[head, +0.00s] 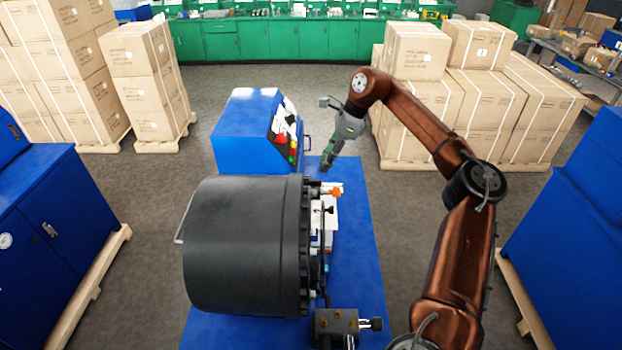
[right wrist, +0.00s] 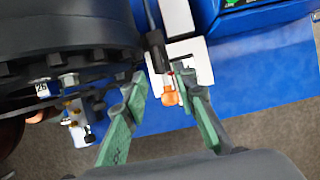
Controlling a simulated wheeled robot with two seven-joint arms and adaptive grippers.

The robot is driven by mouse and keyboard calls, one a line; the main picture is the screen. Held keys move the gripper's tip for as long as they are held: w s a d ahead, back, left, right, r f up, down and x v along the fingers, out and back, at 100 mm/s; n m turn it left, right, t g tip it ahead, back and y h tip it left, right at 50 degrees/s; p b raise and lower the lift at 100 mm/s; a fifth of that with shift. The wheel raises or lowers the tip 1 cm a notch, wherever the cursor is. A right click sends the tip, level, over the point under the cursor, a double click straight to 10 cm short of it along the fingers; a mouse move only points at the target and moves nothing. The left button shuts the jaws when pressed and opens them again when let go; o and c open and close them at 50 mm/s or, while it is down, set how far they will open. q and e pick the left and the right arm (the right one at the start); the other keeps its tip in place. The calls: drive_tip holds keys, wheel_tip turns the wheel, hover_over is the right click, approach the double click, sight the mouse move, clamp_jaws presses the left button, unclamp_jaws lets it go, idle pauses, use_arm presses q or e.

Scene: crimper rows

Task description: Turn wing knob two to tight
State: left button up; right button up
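The crimper has a big black drum (head: 245,245) with a bolted ring on its right side. An orange knob (head: 336,191) sits on a white part beside the ring; it also shows in the right wrist view (right wrist: 171,97). No number is readable on this knob, so I cannot tell whether it is wing knob two. My right gripper (head: 326,165) is just behind and above the orange knob in the head view. In the right wrist view its green fingers (right wrist: 160,85) are apart, with the orange knob seen between them, and nothing is gripped. My left gripper is not in view.
A blue control cabinet (head: 241,135) stands behind the drum on the blue base (head: 362,265). A metal block (head: 336,323) with a side fitting is at the near end. Stacked cartons (head: 415,50) and blue cabinets (head: 55,235) stand around. Grey floor is free between them.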

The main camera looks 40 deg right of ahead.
sight(314, 184)
drive_tip(key=x, duration=0.7)
drive_tip(key=shift+a+f, duration=0.1)
drive_tip(key=shift+a, duration=0.1)
drive_tip(key=shift+c, duration=0.4)
